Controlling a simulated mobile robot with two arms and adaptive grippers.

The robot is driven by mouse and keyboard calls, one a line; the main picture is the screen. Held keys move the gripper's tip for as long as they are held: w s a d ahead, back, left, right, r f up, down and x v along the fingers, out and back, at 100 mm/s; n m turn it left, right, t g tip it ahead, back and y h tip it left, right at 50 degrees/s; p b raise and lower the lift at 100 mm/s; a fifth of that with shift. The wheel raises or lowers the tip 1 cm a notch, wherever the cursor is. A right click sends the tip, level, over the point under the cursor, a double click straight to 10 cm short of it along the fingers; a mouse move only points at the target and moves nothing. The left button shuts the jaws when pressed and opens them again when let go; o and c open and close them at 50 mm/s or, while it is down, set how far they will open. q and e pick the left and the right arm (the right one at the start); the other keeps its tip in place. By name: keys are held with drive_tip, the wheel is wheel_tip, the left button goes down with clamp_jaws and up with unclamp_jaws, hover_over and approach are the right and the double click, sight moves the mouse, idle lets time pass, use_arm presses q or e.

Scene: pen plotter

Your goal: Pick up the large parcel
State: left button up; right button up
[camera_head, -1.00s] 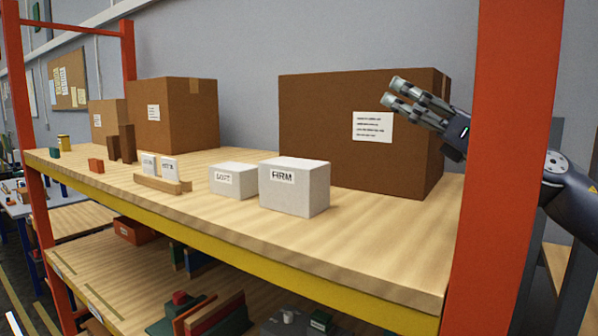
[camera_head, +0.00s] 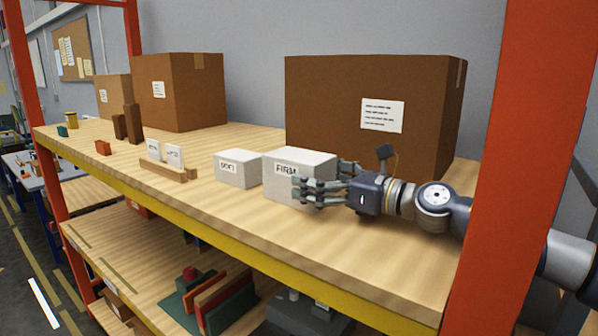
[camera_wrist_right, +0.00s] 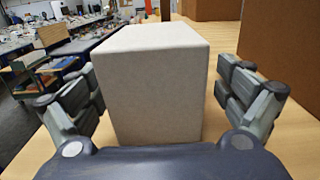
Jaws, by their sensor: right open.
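A white box labelled FIRM (camera_head: 284,192) stands upright on the upper wooden shelf. It is the larger of two white boxes and also fills the middle of the right wrist view (camera_wrist_right: 155,95). My right gripper (camera_head: 322,178) is open at the box's right end, with fingers on both sides of it. In the wrist view small gaps show beside the fingers, and the box rests on the shelf. The smaller white box (camera_head: 245,173) sits just left of it. A much bigger brown carton (camera_head: 330,110) stands behind. My left gripper is not in view.
An orange upright (camera_head: 515,150) stands close by my right arm. More brown cartons (camera_head: 205,95) stand at the back left. A wooden holder with two white cards (camera_head: 163,170) is left of the white boxes. The shelf front (camera_head: 350,255) is clear.

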drive_tip(key=x, duration=0.1)
drive_tip(key=p+x, duration=0.2)
drive_tip(key=shift+s+a+r, duration=0.15)
drive_tip(key=shift+a+r, duration=0.15)
drive_tip(key=shift+w+a+f, duration=0.2)
drive_tip(key=shift+w+a, duration=0.15)
drive_tip(key=shift+a, duration=0.05)
drive_tip(key=shift+d, duration=0.1)
drive_tip(key=shift+s+d, duration=0.1)
drive_tip(key=shift+d, duration=0.05)
drive_tip(key=c, duration=1.3)
drive_tip(key=shift+r, duration=0.15)
drive_tip(key=shift+c, duration=0.2)
